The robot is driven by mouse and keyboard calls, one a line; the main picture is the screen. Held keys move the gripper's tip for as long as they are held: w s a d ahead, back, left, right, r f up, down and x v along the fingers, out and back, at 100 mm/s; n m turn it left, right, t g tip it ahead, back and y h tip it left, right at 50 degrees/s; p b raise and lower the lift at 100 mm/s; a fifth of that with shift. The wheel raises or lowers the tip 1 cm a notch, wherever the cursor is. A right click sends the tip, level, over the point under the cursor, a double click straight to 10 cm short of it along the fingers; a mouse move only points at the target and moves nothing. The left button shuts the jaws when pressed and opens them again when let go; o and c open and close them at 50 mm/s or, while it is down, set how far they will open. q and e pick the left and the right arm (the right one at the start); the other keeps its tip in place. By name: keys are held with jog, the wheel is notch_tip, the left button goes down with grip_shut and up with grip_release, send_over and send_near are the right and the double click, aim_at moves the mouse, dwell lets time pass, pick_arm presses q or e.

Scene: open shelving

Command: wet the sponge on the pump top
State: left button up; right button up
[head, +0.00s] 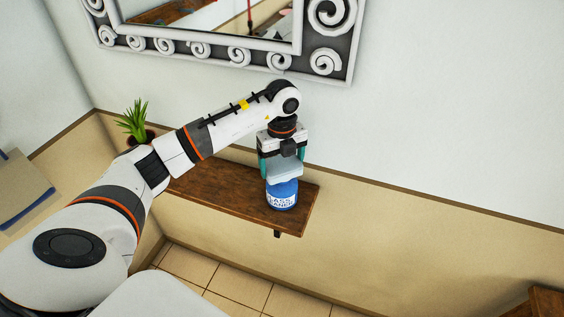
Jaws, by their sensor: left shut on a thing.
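My left gripper (283,168) points down over the right part of the wooden shelf, with a teal finger on each side. It is shut on a pale grey-blue block, which looks like the sponge (284,171). Directly below is a blue bottle (283,195) with a white label that reads in part like glass cleaner. The bottle stands upright on the shelf. Its pump top is hidden behind the sponge and gripper. The sponge appears to touch or sit just above the bottle's top; I cannot tell which. My right gripper is not in view.
The wooden shelf (225,185) is narrow and fixed to the wall, with bare surface left of the bottle. A potted plant (135,122) stands at its left end. A framed mirror (330,45) hangs above. Tiled floor (235,285) lies below.

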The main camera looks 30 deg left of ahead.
aim_at(282, 164)
pick_arm(q)
jog(key=shift+r+p, duration=2.4)
jog(key=shift+r, duration=1.15)
jog(key=shift+f, duration=0.1)
